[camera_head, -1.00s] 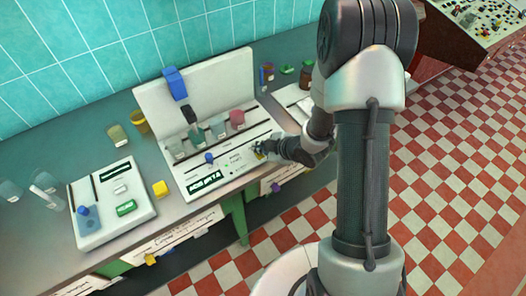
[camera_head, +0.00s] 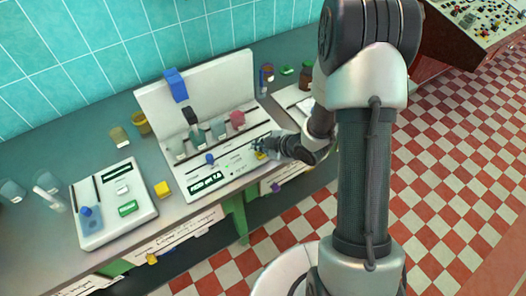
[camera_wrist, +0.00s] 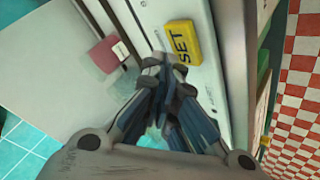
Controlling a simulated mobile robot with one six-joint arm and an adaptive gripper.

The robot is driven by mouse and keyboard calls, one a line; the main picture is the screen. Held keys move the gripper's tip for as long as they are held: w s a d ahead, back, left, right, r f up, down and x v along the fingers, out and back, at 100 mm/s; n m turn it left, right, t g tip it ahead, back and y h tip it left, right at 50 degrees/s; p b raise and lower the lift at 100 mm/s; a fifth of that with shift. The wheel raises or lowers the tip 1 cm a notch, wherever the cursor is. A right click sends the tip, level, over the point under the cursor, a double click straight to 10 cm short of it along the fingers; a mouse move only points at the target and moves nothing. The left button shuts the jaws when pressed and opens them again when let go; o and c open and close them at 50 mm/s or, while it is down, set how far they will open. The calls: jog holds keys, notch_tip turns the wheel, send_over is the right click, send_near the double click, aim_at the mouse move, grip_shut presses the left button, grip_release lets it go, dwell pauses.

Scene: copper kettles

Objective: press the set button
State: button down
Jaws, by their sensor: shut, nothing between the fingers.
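The set button is a yellow block lettered SET (camera_wrist: 183,43) on the white panel of the machine, near its front edge. In the head view a bit of the yellow button (camera_head: 261,155) shows beside my fingertips. My gripper (camera_wrist: 158,65) is shut and empty. In the wrist view its fingertips are just left of the button, very close to it; I cannot tell whether they touch. In the head view my gripper (camera_head: 259,146) is low over the right end of the white machine (camera_head: 232,165).
A pink-topped jar (camera_wrist: 108,53) stands close left of my fingers, and several jars stand along the panel. A blue block (camera_head: 175,84) sits on the upright back.

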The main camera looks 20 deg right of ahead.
aim_at(261, 154)
jog(key=shift+r+p, duration=1.95)
jog(key=shift+r, duration=0.6)
jog(key=s+d+r+m+h+b, duration=0.1)
jog(key=s+d+r+m+h, duration=0.25)
jog(key=r, duration=0.45)
jog(key=s+d+r+m+h+b, duration=0.1)
jog(key=s+d+r+m+h, duration=0.2)
jog(key=r, duration=0.6)
jog(key=s+a+r+m+g, duration=0.1)
jog(key=s+a+r+m, duration=0.1)
jog(key=s, duration=0.5)
jog(key=s+a+r+m+g+y, duration=0.1)
jog(key=s+a+r+m, duration=0.1)
jog(key=s, duration=0.4)
jog(key=s+a+r+m+g+y, duration=0.1)
jog(key=s+r+m, duration=0.1)
jog(key=s+m, duration=0.2)
jog(key=s, duration=0.3)
jog(key=shift+s+a+r+b, duration=0.3)
jog(key=shift+a+b, duration=0.05)
jog(key=shift+a, duration=0.05)
